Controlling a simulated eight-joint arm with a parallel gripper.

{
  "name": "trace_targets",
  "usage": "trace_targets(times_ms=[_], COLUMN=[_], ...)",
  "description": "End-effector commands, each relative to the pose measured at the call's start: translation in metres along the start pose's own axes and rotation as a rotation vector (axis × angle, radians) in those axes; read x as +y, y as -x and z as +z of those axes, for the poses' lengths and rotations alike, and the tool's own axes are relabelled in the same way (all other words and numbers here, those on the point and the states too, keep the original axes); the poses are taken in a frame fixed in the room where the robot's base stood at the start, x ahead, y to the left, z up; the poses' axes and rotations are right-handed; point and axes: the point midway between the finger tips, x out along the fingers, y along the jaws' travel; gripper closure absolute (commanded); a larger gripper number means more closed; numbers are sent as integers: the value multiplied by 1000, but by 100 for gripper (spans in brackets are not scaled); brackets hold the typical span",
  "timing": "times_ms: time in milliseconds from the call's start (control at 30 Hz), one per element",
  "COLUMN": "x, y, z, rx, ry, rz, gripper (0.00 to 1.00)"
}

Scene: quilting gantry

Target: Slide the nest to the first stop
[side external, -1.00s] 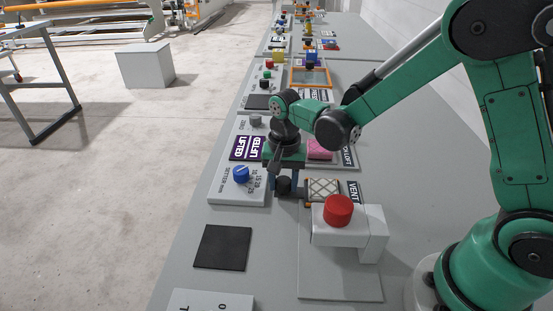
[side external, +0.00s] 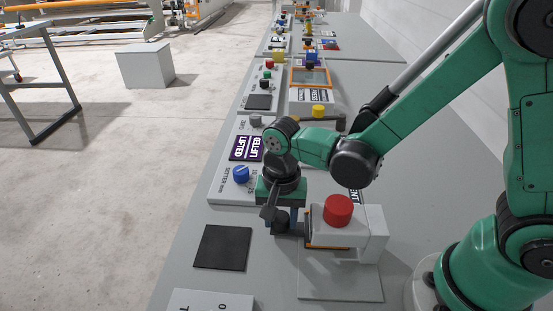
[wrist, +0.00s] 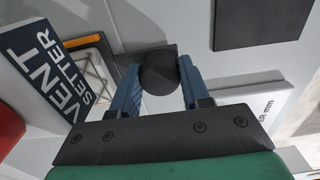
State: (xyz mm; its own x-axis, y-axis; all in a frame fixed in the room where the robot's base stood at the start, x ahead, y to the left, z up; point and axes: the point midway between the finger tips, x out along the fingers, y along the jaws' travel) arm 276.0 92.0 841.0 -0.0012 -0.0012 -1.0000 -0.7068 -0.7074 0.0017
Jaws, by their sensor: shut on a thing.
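The nest is a flat tray with an orange edge (side external: 326,247), mostly hidden under the white vent setter housing (side external: 350,238) with its red button (side external: 338,210) in the side view. In the wrist view, part of the nest (wrist: 98,42) shows with a pale quilted piece in it, partly behind the VENT SETTER sign (wrist: 48,72). A dark round knob (wrist: 159,72) sits at the nest's side. My gripper (side external: 284,226) is low at the housing's left. In the wrist view its blue fingers (wrist: 160,82) are shut on the knob, one on each side.
A black square pad (side external: 222,248) lies to the left of the housing. A panel with a blue dial (side external: 241,174) and a purple label (side external: 247,148) stands behind my gripper. More stations with knobs run along the bench beyond.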

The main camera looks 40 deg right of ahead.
Motion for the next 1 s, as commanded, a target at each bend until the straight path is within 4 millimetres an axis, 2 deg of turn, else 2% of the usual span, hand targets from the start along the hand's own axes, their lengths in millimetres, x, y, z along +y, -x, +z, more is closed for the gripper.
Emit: trace_targets(times_ms=[33,133,433,467,500,833,1000], x=[-1,0,0,0,0,0,0], y=[0,0,0,0,0,2,17], z=[8,15,16,16,16,16,16], rx=[-1,-1,-1,-1,-1,0,0], ry=[6,3,-1,-1,-1,0,0], rz=[-2,-3,-3,-3,-3,-2,-2], gripper=[100,100,100,51,46,46,46])
